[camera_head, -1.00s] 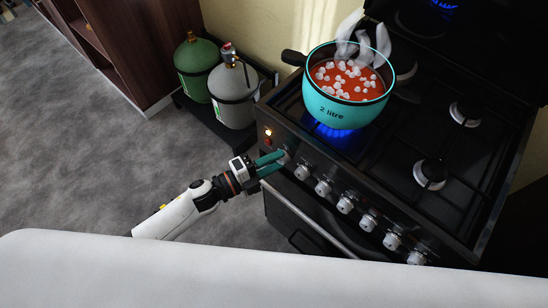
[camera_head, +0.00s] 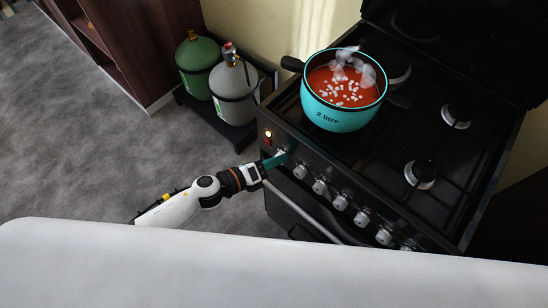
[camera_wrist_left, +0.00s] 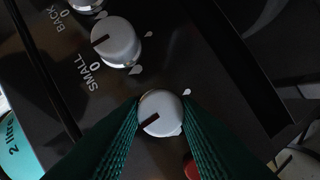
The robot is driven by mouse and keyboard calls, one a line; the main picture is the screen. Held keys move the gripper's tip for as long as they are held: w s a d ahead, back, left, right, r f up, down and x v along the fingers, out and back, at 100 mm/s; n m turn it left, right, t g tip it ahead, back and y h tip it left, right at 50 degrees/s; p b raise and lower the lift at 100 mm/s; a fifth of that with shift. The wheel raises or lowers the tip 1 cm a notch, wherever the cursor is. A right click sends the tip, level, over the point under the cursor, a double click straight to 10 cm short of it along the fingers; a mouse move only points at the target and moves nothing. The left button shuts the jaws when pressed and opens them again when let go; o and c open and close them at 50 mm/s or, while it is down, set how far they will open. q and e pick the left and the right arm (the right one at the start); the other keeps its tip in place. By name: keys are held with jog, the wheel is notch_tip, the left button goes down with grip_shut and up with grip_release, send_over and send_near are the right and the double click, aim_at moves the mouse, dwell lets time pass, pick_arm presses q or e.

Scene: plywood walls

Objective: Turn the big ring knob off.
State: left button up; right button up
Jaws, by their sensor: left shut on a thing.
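My left gripper (camera_head: 275,160) has its teal fingers shut on the leftmost knob at the stove's front. In the left wrist view the held knob (camera_wrist_left: 160,112) is round and white with a dark mark toward its lower left. The green fingers lie on both sides of it, and its label is hidden. Beside it is a knob (camera_wrist_left: 116,42) labelled SMALL. A turquoise 2 litre pot (camera_head: 341,114) of red soup with white bits stands on the front left burner, steaming. No flame shows under it. My right gripper is not in view.
More knobs (camera_head: 340,202) line the stove front to the right. An amber light (camera_head: 268,134) glows left of the held knob. Green (camera_head: 195,65) and grey (camera_head: 234,92) gas cylinders stand on a black tray. Open grey floor (camera_head: 70,130) lies left.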

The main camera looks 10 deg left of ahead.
pick_arm(q)
jog(key=shift+f, duration=0.1)
dwell(0.3)
jog(key=o, duration=1)
jog(key=shift+b+v, duration=1.15)
jog(key=shift+v, duration=4.85)
jog(key=shift+d, duration=0.1)
